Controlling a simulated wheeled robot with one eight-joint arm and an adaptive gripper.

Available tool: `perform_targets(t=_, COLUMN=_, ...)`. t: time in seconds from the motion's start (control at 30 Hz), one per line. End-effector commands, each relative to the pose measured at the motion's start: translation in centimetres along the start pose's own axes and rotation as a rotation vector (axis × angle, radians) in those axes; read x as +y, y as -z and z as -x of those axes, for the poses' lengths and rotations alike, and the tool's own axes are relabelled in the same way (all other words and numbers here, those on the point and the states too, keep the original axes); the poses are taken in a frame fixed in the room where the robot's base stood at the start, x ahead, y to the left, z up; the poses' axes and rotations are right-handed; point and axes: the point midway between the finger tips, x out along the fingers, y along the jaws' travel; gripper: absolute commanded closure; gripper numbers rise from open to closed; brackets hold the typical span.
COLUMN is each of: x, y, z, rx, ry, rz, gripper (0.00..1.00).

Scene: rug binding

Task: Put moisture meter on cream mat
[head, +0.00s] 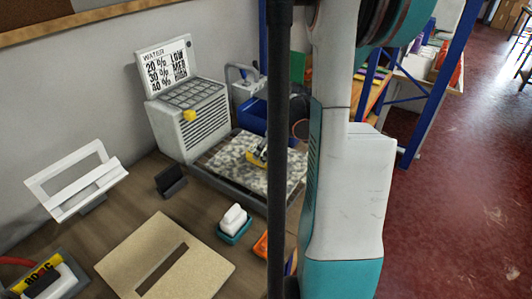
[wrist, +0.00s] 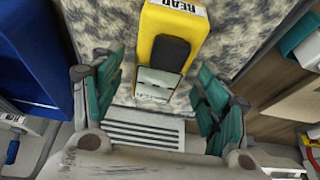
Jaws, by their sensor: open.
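The moisture meter (wrist: 176,45) is a yellow block with a black pad and a pale lower end. It lies on a grey speckled rug piece (wrist: 222,25). In the head view the meter (head: 257,153) shows small, beside a dark upright pole that partly covers that area. My gripper (wrist: 161,72) is open, with one teal finger on each side of the meter's near end. I see no grip on it. What looks like the cream mat (head: 205,262), a beige square with a dark slot, lies on the table at the front. My gripper is hidden in the head view.
The rug piece lies on a grey tray (head: 232,188). A ribbed grey box with a water chart (head: 190,112) stands behind. A white block in a teal tray (head: 233,225) and a dark small stand (head: 171,181) are near the mat. A blue bin (wrist: 28,50) stands left in the wrist view.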

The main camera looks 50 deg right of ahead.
Motion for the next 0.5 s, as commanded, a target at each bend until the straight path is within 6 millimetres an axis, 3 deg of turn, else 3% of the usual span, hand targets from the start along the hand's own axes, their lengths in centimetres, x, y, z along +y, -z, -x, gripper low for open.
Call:
perform_targets(t=0.2, x=0.0, y=0.1, z=5.0, rx=0.000, ry=0.000, rz=-0.002, gripper=0.32)
perform_targets(t=0.5, x=0.0, y=0.0, z=8.8, rx=0.000, ry=-0.001, rz=-0.001, gripper=0.32)
